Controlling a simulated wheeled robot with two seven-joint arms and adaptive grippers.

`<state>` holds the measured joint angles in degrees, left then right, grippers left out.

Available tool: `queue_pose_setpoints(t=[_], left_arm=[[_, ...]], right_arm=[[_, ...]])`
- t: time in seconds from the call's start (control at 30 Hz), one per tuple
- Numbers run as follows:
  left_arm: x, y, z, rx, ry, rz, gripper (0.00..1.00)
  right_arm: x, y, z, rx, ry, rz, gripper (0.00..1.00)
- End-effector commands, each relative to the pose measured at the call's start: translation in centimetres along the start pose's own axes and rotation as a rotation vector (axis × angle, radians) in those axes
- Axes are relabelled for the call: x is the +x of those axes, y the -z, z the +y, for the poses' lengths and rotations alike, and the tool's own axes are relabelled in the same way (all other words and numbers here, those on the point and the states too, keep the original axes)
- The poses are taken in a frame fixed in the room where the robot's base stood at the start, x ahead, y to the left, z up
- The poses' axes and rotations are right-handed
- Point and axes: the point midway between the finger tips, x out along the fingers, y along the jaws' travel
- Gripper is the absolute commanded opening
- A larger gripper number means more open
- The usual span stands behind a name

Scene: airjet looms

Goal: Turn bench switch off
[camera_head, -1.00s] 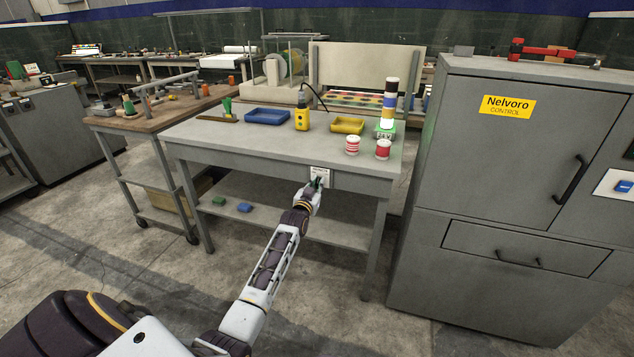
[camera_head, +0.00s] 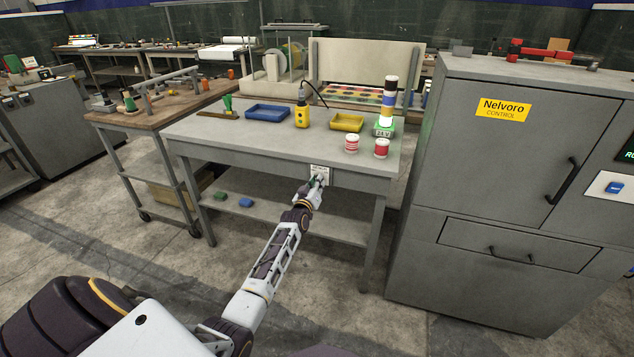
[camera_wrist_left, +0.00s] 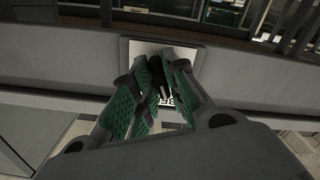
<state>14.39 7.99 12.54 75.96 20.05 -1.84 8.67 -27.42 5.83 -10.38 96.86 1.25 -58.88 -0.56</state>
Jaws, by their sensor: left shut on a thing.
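The bench switch is on a white plate (camera_head: 319,172) on the front apron of the grey workbench (camera_head: 240,153). My left gripper (camera_head: 316,184) is at the plate, reaching up to it from below. In the left wrist view the plate (camera_wrist_left: 190,53) sits behind the green-padded fingers of my left gripper (camera_wrist_left: 160,80). The fingertips are close together at a small dark part in front of the plate, shut on the switch lever. The fingers hide most of the lever, so its position cannot be told. My right gripper is not in view.
On the bench stand a blue tray (camera_head: 267,113), a yellow device (camera_head: 302,115), a yellow tray (camera_head: 347,123), two red-and-white spools and a stacked light (camera_head: 388,103). A grey control cabinet (camera_head: 500,160) stands close on the right. A wooden-topped cart (camera_head: 150,114) adjoins the left.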

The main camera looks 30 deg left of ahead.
Motion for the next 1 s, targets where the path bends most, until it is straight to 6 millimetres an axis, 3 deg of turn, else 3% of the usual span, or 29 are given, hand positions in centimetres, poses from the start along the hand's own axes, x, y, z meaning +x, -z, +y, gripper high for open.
queue_pose_setpoints(t=[0.5,1.0], left_arm=[[0.0,-0.1,0.0,-0.320,0.001,-0.004,0.00],[0.0,-0.2,0.0,-0.378,0.001,-0.003,0.00]], right_arm=[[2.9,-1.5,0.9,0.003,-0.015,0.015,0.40],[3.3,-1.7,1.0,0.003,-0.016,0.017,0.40]])
